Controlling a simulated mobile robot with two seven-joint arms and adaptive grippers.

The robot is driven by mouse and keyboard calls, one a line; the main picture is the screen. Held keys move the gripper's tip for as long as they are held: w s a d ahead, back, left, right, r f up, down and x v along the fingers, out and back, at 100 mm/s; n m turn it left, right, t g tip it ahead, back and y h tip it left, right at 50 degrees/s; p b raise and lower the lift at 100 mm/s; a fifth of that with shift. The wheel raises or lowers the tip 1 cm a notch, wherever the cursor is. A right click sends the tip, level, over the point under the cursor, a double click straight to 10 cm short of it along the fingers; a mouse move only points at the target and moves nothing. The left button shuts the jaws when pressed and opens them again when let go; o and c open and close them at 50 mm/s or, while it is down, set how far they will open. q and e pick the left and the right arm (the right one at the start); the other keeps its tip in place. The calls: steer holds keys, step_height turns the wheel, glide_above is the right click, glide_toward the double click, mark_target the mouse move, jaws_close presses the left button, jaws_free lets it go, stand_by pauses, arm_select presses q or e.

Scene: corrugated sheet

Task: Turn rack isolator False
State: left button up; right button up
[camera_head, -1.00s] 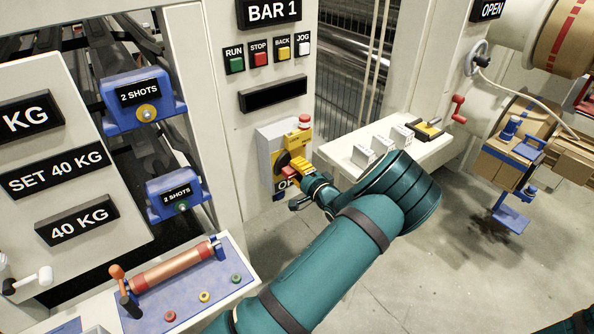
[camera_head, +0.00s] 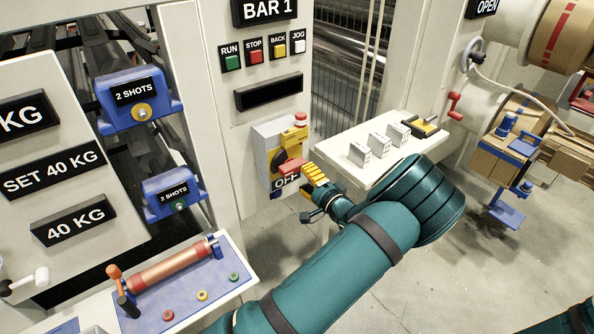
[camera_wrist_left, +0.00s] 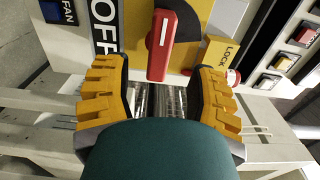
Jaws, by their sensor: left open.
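The rack isolator (camera_head: 263,143) is a grey box with a yellow plate on the cream panel below the BAR 1 sign. Its red handle (camera_head: 291,166) sticks out above the OFF label (camera_head: 285,183). In the left wrist view the red handle (camera_wrist_left: 161,45) stands upright in the picture, between the OFF label (camera_wrist_left: 105,28) and a yellow LOCK tab (camera_wrist_left: 218,52). My left gripper (camera_head: 316,190) is open and empty just right of the handle. In the left wrist view its yellow fingers (camera_wrist_left: 158,82) are spread, with the handle beyond the gap. My right gripper is not in view.
A red button (camera_head: 300,118) tops the isolator. RUN, STOP, BACK and JOG buttons (camera_head: 265,53) sit above. A white shelf with several small blocks (camera_head: 360,155) stands just right of my gripper. A blue tray with a copper-coloured roller (camera_head: 168,267) is lower left.

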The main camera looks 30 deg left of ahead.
arm_select(q)
steer(key=v, duration=0.5)
steer(key=shift+s+d, duration=0.2)
steer(key=shift+d, duration=0.1)
